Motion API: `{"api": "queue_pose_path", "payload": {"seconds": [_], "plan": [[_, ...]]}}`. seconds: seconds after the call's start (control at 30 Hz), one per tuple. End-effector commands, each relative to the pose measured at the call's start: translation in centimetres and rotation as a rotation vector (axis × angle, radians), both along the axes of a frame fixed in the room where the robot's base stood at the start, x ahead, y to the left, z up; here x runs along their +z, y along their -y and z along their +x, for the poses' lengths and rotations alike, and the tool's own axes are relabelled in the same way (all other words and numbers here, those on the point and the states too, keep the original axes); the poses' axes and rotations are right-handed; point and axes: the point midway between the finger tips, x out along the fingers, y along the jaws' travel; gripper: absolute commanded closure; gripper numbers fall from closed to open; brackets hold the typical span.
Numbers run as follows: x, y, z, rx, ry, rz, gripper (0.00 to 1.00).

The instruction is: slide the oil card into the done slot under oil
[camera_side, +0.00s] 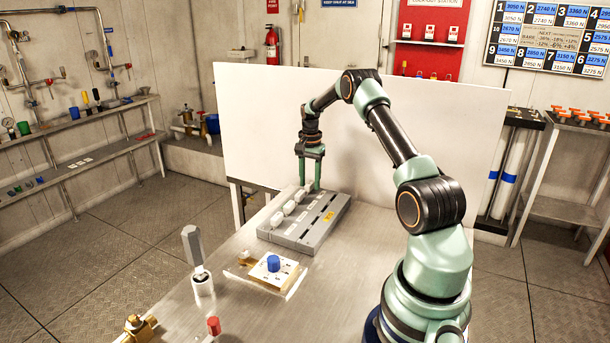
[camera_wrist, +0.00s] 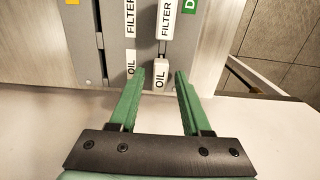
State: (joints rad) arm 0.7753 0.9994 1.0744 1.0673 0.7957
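The oil card (camera_wrist: 160,76) is a small white block marked OIL on the grey board (camera_wrist: 97,45) in the wrist view. My gripper (camera_wrist: 160,74) is open, with one green finger on each side of the card and a visible gap on both sides. In the side view my gripper (camera_side: 310,187) points down at the far end of the board (camera_side: 290,240), close to the farthest white card. A white OIL label (camera_wrist: 131,65) lies left of the card. A green label (camera_wrist: 192,5) starting with D is cut off at the top. I cannot tell which slot is the done slot.
A white FILTER card (camera_wrist: 165,20) sits above the oil card in the wrist view. Several white cards line the board in the side view. A blue knob (camera_side: 273,263) and a grey-handled tool (camera_side: 195,250) stand nearer on the bench. A white panel (camera_side: 250,120) rises behind.

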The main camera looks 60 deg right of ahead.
Motion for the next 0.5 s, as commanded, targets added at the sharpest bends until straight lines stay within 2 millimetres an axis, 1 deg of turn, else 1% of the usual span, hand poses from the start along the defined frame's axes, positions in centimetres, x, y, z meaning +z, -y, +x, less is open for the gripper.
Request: {"api": "queue_pose_path", "payload": {"seconds": [0.33,0.43,0.5], "plan": [[0.2,0.0,0.0,0.000,0.000,0.000,0.44],[0.9,0.0,0.0,0.000,0.001,-0.001,0.44],[1.8,0.1,0.1,0.000,0.003,-0.002,0.44]]}}
